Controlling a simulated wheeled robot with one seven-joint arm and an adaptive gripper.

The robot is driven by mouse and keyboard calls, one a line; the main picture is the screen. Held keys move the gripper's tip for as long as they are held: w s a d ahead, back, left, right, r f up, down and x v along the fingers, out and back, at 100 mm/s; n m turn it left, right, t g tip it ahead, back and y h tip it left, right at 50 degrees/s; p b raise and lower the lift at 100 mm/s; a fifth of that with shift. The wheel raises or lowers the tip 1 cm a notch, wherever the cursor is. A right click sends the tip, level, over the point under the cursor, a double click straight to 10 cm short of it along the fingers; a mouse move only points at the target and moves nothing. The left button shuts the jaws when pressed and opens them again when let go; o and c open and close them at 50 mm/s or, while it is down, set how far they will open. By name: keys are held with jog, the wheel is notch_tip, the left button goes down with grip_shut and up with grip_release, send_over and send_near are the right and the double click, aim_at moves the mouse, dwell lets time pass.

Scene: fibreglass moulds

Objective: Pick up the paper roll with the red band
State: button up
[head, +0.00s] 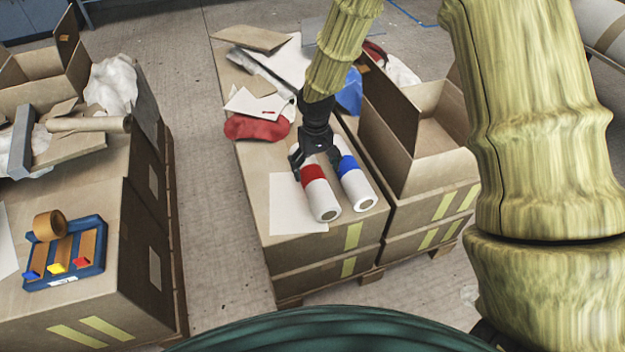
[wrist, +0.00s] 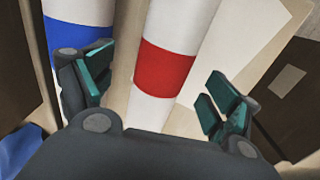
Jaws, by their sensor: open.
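The white paper roll with the red band (head: 313,172) lies on a cardboard box top in the head view, beside a white roll with a blue band (head: 348,165). In the wrist view, the red band (wrist: 165,69) sits between my two open fingers. My gripper (head: 313,158) is over the red-banded roll; its fingertips (wrist: 158,88) stand on either side of that roll in the wrist view. The left finger is over the gap near the blue band (wrist: 75,38). I cannot tell how far down the fingers reach. The roll's far end is partly hidden by my gripper.
An open cardboard box (head: 428,150) stands close on the right. A red cloth (head: 255,128) and papers lie behind the rolls. A white sheet (head: 287,205) lies left of them. Another box stack with a blue tape tray (head: 64,252) stands at left, across bare floor.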

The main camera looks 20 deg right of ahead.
aim_at(313, 171)
jog(key=shift+w+a+f+b, duration=0.15)
jog(key=shift+f+b, duration=0.25)
jog(key=shift+f, duration=2.2)
jog(key=shift+a, duration=0.1)
jog(key=c, duration=1.5)
jog(key=shift+o, duration=0.2)
jog(key=shift+r, duration=0.15)
